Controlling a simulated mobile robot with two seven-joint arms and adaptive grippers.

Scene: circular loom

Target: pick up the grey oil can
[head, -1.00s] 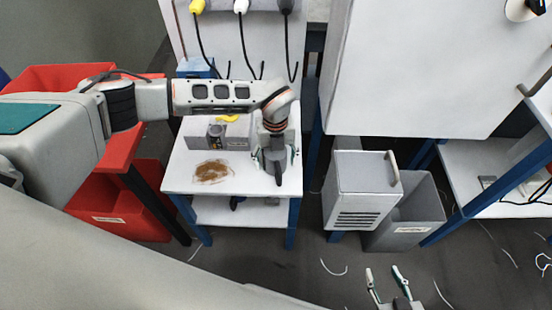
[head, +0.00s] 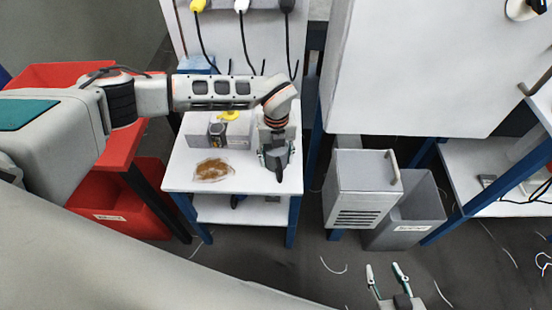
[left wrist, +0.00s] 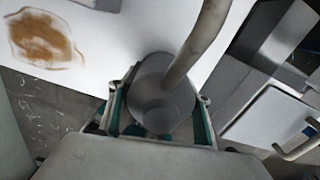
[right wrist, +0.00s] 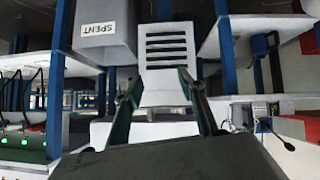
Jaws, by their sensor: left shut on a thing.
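The grey oil can (left wrist: 158,100) is between the fingers of my left gripper in the left wrist view, with its long spout rising toward the top of that view. In the head view my left gripper (head: 274,158) is over the right side of the small white table, shut on the can, which shows as a dark grey shape (head: 281,168). I cannot tell whether the can's base touches the table. My right gripper (head: 386,270) is open and empty, low at the front right; its parted fingers also show in the right wrist view (right wrist: 160,88).
The white table (head: 240,180) bears a brown oily stain (head: 213,170) and a grey box (head: 201,130) at the back. Red bins (head: 120,215) stand to the left. A white vented box (head: 358,195) and a grey bin (head: 415,215) stand to the right. A large white panel is at upper right.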

